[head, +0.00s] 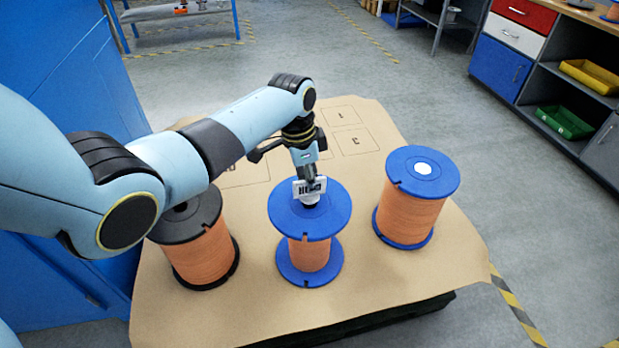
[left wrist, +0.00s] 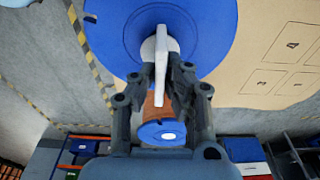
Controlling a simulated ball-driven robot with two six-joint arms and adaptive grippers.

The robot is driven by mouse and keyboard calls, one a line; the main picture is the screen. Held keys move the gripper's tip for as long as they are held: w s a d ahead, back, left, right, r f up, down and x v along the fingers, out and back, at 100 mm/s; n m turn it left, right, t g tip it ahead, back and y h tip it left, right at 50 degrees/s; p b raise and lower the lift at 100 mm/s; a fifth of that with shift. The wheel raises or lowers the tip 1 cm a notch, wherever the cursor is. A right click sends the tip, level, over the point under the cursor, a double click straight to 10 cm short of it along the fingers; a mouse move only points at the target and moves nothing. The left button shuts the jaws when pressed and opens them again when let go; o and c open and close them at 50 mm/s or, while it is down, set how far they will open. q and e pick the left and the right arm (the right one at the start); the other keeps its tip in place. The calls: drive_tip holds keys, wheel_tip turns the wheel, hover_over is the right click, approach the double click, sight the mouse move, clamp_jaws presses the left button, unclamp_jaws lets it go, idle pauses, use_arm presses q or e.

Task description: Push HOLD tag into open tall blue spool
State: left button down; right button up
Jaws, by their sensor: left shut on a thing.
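The white HOLD tag (head: 310,188), with dark lettering, is upright at the middle of the top flange of the centre blue spool (head: 285,217). My left gripper (head: 308,177) is shut on the tag from above. In the left wrist view the tag (left wrist: 161,50) shows edge-on between the fingertips (left wrist: 161,72), over the blue flange (left wrist: 115,35). The tag's lower end meets a dark spot at the flange centre in the head view. I cannot tell how deep it sits in the hole. My right gripper is not in view.
Another blue spool (head: 408,215) with a white disc in its top stands at the right. A black-flanged spool (head: 200,252) stands at the left, partly behind my arm. The brown-topped table (head: 390,292) has bare room at the front and outlined squares at the back.

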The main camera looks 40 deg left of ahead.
use_arm(q)
drive_tip(key=shift+p, duration=0.55)
idle(0.8)
drive_tip(key=shift+f, duration=0.15)
drive_tip(key=shift+f+b, duration=0.75)
drive_tip(key=shift+f, duration=0.15)
drive_tip(key=shift+f, duration=0.1)
idle(0.5)
drive_tip(key=c, duration=1.3)
unclamp_jaws()
